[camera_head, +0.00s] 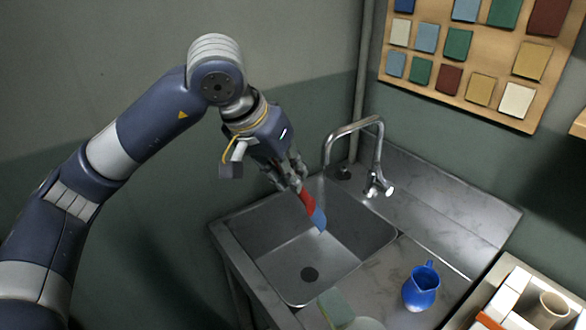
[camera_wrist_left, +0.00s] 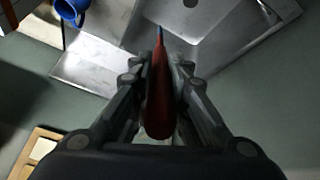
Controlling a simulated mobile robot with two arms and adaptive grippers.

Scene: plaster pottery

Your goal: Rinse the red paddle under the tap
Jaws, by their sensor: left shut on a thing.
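My left gripper (camera_head: 291,180) is shut on the red paddle (camera_head: 308,200) and holds it over the sink basin. The paddle is red near the fingers and blue at its lower end, which points down into the basin. In the left wrist view the red paddle (camera_wrist_left: 159,95) stands between the two fingers. The metal tap (camera_head: 352,128) rises at the back of the sink (camera_head: 290,250), to the right of the gripper. The paddle is apart from the tap, and I see no water running. My right gripper is out of view.
A blue jug (camera_head: 421,287) stands on the steel drainboard to the right of the basin. It also shows in the left wrist view (camera_wrist_left: 70,10). A crate with a beige cup (camera_head: 548,309) is at the lower right. A board of colour tiles (camera_head: 470,70) hangs on the wall.

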